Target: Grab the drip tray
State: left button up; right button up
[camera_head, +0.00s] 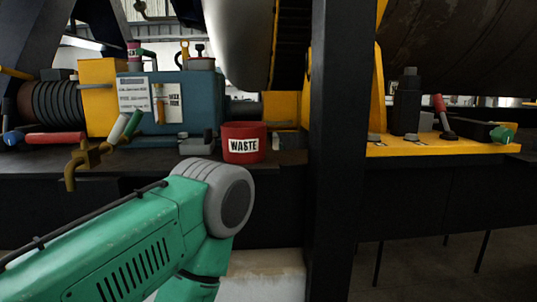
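I cannot make out a thing that is clearly the drip tray. A red tub (243,143) with a white label reading WASTE stands on the dark bench, right of the blue machine. A brass tap (80,163) hangs over the bench's front edge at the left. My green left arm comes in from the lower left, in front of the bench, and bends downward at its grey joint. Its gripper is below the picture and out of view. My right arm and gripper do not show. The arm hides part of the bench front and the floor.
A blue machine (196,100) with paper labels and coloured handles stands on the dark bench (285,158). A black upright post (338,150) splits the view. Right of it, a yellow plate (425,146) carries black fittings and handles. A pale block (268,272) sits low behind the arm.

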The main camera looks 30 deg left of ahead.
aim_at(206, 146)
jog(key=u, duration=1.35)
